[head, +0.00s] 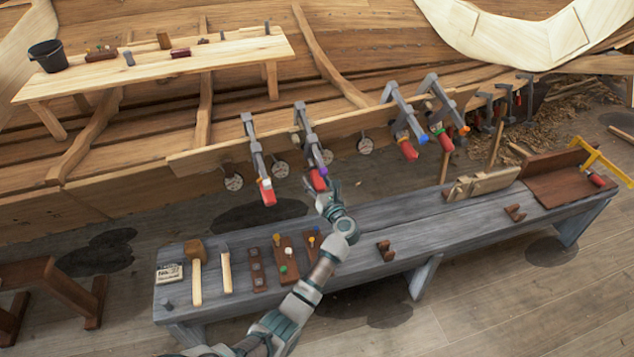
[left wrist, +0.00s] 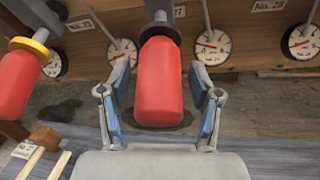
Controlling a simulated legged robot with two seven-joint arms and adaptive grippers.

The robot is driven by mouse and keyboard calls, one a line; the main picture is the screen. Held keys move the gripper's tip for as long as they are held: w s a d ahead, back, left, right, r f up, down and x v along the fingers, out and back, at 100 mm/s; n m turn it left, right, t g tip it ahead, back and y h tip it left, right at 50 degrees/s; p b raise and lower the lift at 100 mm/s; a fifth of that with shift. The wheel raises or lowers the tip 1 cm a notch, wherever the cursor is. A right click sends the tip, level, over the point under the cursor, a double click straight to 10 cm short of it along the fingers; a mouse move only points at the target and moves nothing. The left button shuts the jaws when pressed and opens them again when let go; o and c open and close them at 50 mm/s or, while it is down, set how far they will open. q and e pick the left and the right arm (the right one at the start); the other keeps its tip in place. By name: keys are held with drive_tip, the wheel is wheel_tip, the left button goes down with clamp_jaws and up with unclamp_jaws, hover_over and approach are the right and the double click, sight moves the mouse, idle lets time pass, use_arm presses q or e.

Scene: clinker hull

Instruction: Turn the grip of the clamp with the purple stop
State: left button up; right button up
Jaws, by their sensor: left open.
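The clamp with the purple stop (head: 323,170) hangs on the plank edge, second from the left, with its red grip (head: 317,180) pointing down. My left gripper (head: 328,195) is at this grip, its arm coming up over the bench. In the left wrist view the red grip (left wrist: 160,85) stands between the two open fingers of my left gripper (left wrist: 163,105), with a gap on each side. The purple colour of the stop is not clear there. My right gripper is not in view.
A clamp with a yellow stop (left wrist: 28,47) hangs close on the left. Clamps with blue (head: 408,150) and green stops hang to the right. Round dials (left wrist: 211,46) line the plank behind. A grey bench (head: 360,245) with mallets and blocks stands below.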

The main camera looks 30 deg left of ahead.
use_arm(q)
drive_tip(key=c, duration=1.2)
